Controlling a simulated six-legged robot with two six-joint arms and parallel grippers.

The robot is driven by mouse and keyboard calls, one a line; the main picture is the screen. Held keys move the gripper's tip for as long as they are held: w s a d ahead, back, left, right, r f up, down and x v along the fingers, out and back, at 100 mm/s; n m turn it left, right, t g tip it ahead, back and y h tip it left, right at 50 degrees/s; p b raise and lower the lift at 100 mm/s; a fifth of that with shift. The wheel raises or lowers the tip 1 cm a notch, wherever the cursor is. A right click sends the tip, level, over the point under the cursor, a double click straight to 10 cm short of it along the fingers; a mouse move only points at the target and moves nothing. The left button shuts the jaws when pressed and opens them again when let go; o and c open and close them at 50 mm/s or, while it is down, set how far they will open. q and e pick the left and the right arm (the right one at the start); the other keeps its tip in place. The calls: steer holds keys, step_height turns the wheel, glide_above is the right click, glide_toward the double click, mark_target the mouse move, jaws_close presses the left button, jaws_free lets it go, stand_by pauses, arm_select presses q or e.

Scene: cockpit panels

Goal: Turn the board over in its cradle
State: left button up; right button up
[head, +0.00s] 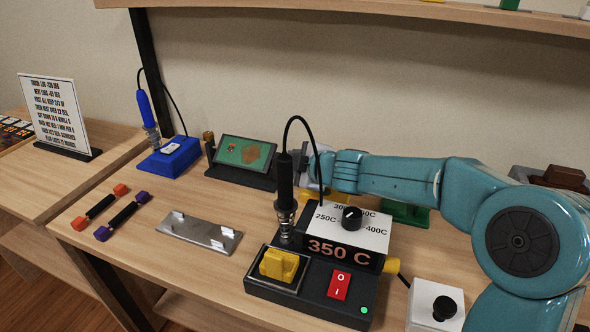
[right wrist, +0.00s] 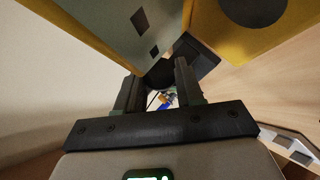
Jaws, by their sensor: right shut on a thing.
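A green board-like panel with a brown block on its face (head: 246,152) leans in a black stand (head: 243,176) at the back middle of the bench. I cannot tell whether this is the board and cradle or a picture on a screen. My right gripper (head: 308,166) is to its right, behind the black iron handle (head: 285,182), and its fingertips are partly hidden. In the right wrist view its fingers (right wrist: 159,90) are close together around a dark thing (right wrist: 160,73), whose shape is unclear. My left gripper is not in view.
A soldering station (head: 345,228) stands under my right arm, with its iron and cable upright. A blue iron stand (head: 170,155), a metal plate with white clips (head: 200,236) and two dark bars with coloured ends lie left. Bare wood separates them. A shelf (head: 350,12) hangs above.

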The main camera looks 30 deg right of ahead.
steer(key=o, duration=1)
steer(key=shift+s+r, duration=0.1)
steer(key=shift+r, duration=0.05)
steer(key=shift+o, duration=0.2)
steer(key=p+v, duration=0.6)
steer(key=v, duration=1)
steer(key=shift+p, duration=0.4)
steer(key=shift+s, duration=0.1)
